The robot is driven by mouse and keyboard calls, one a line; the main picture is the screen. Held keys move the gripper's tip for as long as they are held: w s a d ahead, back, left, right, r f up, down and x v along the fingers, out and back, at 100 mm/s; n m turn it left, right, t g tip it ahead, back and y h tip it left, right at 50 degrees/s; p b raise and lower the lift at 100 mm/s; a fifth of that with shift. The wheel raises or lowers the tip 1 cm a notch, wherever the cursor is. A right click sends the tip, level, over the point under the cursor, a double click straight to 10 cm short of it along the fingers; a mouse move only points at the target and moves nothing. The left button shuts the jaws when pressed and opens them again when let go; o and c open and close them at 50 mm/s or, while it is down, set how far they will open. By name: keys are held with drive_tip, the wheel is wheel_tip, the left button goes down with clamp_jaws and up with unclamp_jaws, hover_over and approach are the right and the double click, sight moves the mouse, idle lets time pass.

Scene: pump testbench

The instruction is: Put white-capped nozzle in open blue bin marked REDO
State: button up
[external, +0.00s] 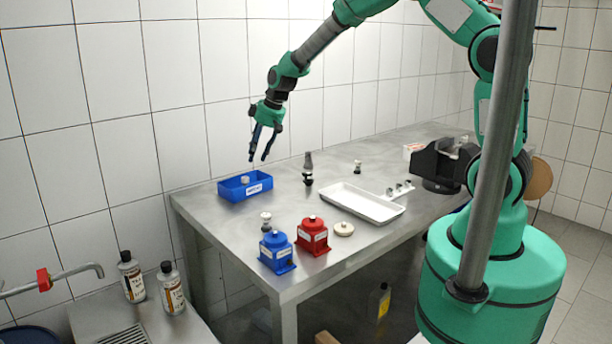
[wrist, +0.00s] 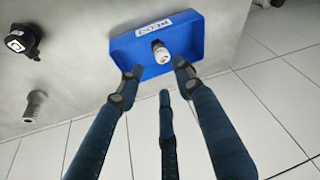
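The open blue bin (external: 232,193) stands at the far left end of the steel table. In the wrist view the bin (wrist: 195,28) shows a white label with upside-down lettering that looks like REDO. A white-capped nozzle with a dark part (wrist: 160,54) is inside the bin's walls; it shows as a small pale shape in the external view (external: 245,180). My gripper (external: 259,158) hangs above the bin, fingers spread and pointing down. In the wrist view the gripper (wrist: 157,72) is open, its fingertips apart from the nozzle, with nothing between them.
A dark nozzle (external: 308,169) stands right of the bin. A white tray (external: 345,203) lies mid-table. A blue housing (external: 276,254), a red housing (external: 312,237) and another small pale-topped part (external: 265,221) are near the front edge. Bare table lies between them.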

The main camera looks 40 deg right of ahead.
drive_tip(key=s+d+r+m, duration=0.1)
drive_tip(key=s+d+r, duration=0.2)
drive_tip(key=s+r, duration=0.4)
drive_tip(key=s+d+r+m+t, duration=0.1)
drive_tip(key=s+d+r, duration=0.3)
drive_tip(key=s+r, duration=0.35)
drive_tip(key=s+d+r+m, duration=0.1)
drive_tip(key=s+d+r, duration=0.2)
drive_tip(key=s+r, duration=0.4)
drive_tip(key=s+d+r+m+h, duration=0.1)
drive_tip(key=s+d, duration=0.3)
drive_tip(key=s, duration=0.8)
drive_tip(key=s+d+r+m+h, duration=0.1)
drive_tip(key=s+d, duration=0.3)
drive_tip(key=s, duration=0.9)
drive_tip(key=shift+r+m+t, duration=0.4)
drive_tip(key=shift+r+m, duration=0.1)
drive_tip(key=shift+m, duration=0.1)
drive_tip(key=shift+w+d+f+b, duration=0.1)
drive_tip(key=shift+f+b, duration=0.05)
drive_tip(key=shift+b, duration=0.2)
